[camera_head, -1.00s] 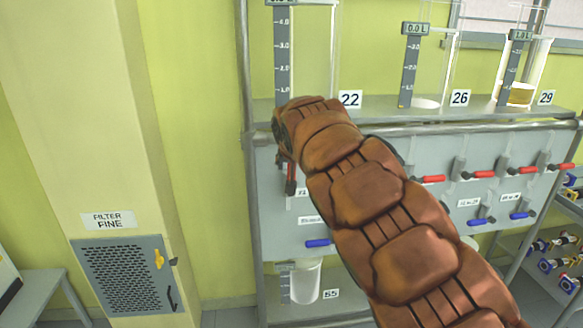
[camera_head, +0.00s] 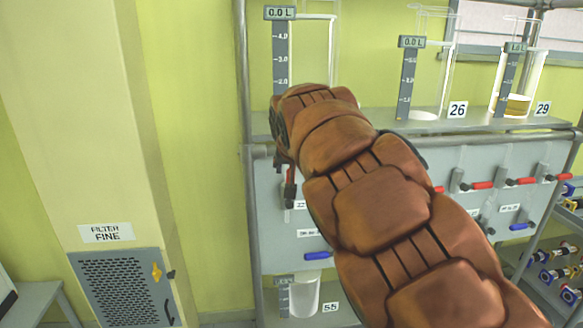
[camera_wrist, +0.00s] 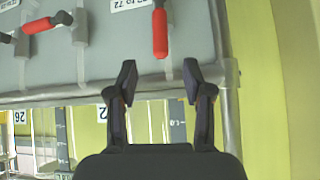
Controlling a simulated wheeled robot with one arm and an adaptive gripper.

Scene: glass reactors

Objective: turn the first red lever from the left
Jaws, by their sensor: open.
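The first red lever (camera_wrist: 160,33) from the left shows in the wrist view, which is upside down. Its red handle runs lengthwise toward my fingers, with its end just beyond the gap between them. My gripper (camera_wrist: 159,82) is open, with a dark finger on each side of the gap and nothing between. In the head view my arm covers most of the area around this lever, so I cannot make it out clearly there. Other red levers (camera_head: 482,185) lie sideways in a row along the grey panel (camera_head: 275,225).
A shelf (camera_head: 440,125) with glass reactors runs above the panel. A blue lever (camera_head: 318,256) sits lower on the panel. In the wrist view another red lever (camera_wrist: 38,26) is at the left. A metal frame post (camera_head: 242,80) borders the panel's left side.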

